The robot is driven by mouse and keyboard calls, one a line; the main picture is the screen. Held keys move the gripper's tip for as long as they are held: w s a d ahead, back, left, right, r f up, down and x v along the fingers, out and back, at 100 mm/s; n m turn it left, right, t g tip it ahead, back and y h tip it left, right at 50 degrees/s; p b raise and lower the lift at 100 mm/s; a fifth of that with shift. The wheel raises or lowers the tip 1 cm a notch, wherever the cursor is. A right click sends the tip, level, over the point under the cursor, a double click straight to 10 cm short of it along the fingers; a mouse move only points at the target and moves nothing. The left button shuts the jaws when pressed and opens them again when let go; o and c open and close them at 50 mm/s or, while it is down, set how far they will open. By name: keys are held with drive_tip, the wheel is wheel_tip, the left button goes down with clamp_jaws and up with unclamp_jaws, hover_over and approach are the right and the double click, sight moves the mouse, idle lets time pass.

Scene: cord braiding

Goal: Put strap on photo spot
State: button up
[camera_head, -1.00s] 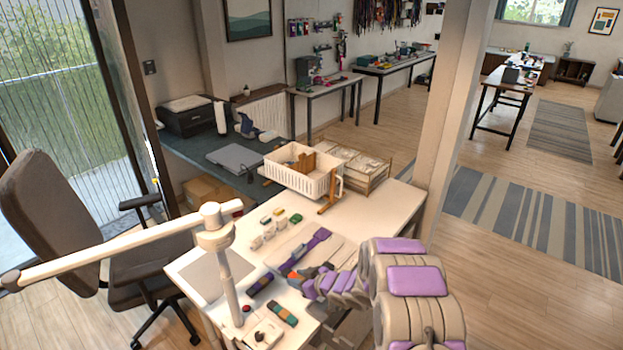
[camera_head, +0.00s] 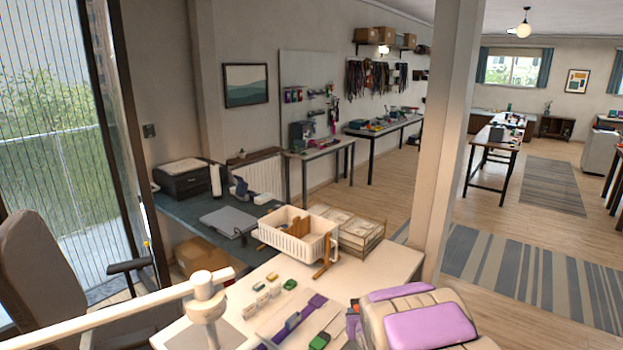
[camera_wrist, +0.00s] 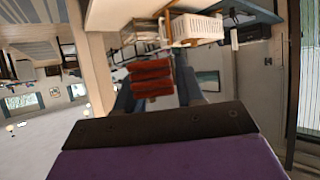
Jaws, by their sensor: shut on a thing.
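My gripper (camera_wrist: 153,88) shows in the wrist view, its two dark fingers on either side of a red, ribbed piece (camera_wrist: 151,77). It is shut on this piece; I cannot tell whether it is the strap. In the head view my arm hides most of the gripper, low right of centre over the table. A purple strap (camera_head: 300,316) lies on the white table beside it, its near end cut off by the frame. A plain grey mat (camera_head: 228,334) lies to the left; I cannot tell whether it is the photo spot.
A white basket (camera_head: 297,243) and a wooden tray rack (camera_head: 347,231) stand at the table's back. Several small coloured blocks (camera_head: 271,283) sit mid-table. A white lamp arm (camera_head: 120,314) crosses the front left. A pillar (camera_head: 451,150) rises behind the table's right end.

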drive_tip(key=shift+s+d+r+m+h, duration=0.15)
drive_tip(key=shift+s+d+r, duration=0.05)
drive_tip(key=shift+d, duration=0.2)
drive_tip(key=shift+s+d+r+m+h, duration=0.15)
drive_tip(key=shift+d, duration=0.2)
drive_tip(key=w+a+f+n+g+y, duration=0.1)
drive_tip(key=a+f+n+y, duration=0.3)
drive_tip(key=a+f, duration=0.5)
drive_tip(key=w+a+f+n+g+y, duration=0.2)
drive_tip(key=a+f+n+y, duration=0.3)
drive_tip(key=a+f, duration=0.5)
drive_tip(key=shift+a+f+n+g+y, duration=0.2)
drive_tip(key=shift+a+n+g+y, duration=0.15)
drive_tip(key=shift+n+g, duration=0.4)
drive_tip(key=shift+w, duration=0.1)
drive_tip(key=shift+f+b, duration=0.65)
drive_tip(key=shift+f, duration=4.1)
drive_tip(key=shift+f, duration=0.2)
drive_tip(key=o, duration=1)
drive_tip(key=shift+o, duration=0.2)
